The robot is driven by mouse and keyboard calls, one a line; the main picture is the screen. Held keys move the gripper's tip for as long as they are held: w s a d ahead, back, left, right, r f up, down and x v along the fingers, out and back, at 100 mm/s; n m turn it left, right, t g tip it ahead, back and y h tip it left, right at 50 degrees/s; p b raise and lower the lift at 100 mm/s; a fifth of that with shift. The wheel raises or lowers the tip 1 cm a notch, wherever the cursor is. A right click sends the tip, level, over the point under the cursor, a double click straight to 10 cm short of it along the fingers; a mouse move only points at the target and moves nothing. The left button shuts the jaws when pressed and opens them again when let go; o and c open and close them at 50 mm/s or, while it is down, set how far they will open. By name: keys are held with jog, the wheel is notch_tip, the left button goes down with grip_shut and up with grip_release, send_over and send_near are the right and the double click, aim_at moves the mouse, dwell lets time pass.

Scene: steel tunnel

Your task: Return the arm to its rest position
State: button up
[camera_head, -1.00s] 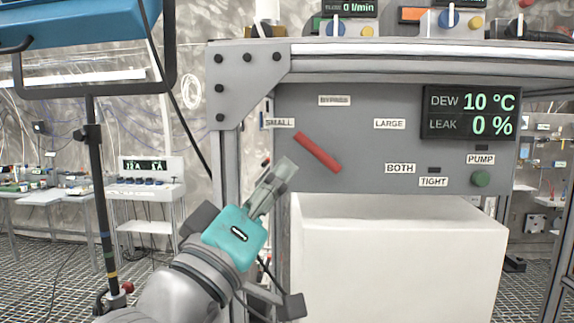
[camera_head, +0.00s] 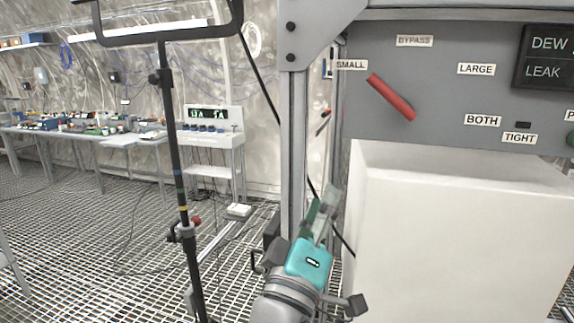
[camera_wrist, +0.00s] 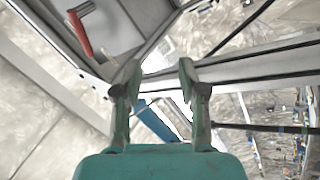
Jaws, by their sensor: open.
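My gripper (camera_head: 325,212) is at the lower middle of the head view, on my arm with its teal body. It stands in front of the grey frame post, left of the white box. In the wrist view its two fingers (camera_wrist: 158,85) are apart with nothing between them. The red handle (camera_head: 391,97) on the grey panel (camera_head: 440,60) slants from SMALL down to the right. It also shows at the upper left of the wrist view (camera_wrist: 79,30), away from the fingers.
A large white box (camera_head: 450,230) stands under the panel. The grey post (camera_head: 292,150) is close behind my gripper. A black stand (camera_head: 172,130) rises at the left. A white instrument cart (camera_head: 213,130) and a bench (camera_head: 85,127) are farther back. Grating floor between them is open.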

jog(key=s+d+f+n+y, duration=0.1)
jog(key=s+f+n+y, duration=0.15)
jog(key=f, duration=0.65)
jog(key=s+d+f+n+g+y, duration=0.1)
jog(key=f+y, duration=0.2)
jog(key=f, duration=0.5)
jog(key=s+d+f+n+y, duration=0.1)
jog(key=d+f+y, duration=0.15)
jog(key=f, duration=0.65)
jog(key=s+d+f+m+g+y, duration=0.2)
jog(key=s+d+f+g+y, duration=0.1)
jog(key=s+f, duration=1)
jog(key=s+d+f+m+g, duration=0.1)
jog(key=s+m, duration=0.3)
jog(key=s, duration=0.7)
jog(key=s+d+f+m+g+h, duration=0.1)
jog(key=s+d+m, duration=0.3)
jog(key=s, duration=0.8)
jog(key=shift+s+f+m+h, duration=0.15)
jog(key=shift+f+m+h, duration=0.15)
jog(key=shift+f+m, duration=0.15)
jog(key=shift+d, duration=0.1)
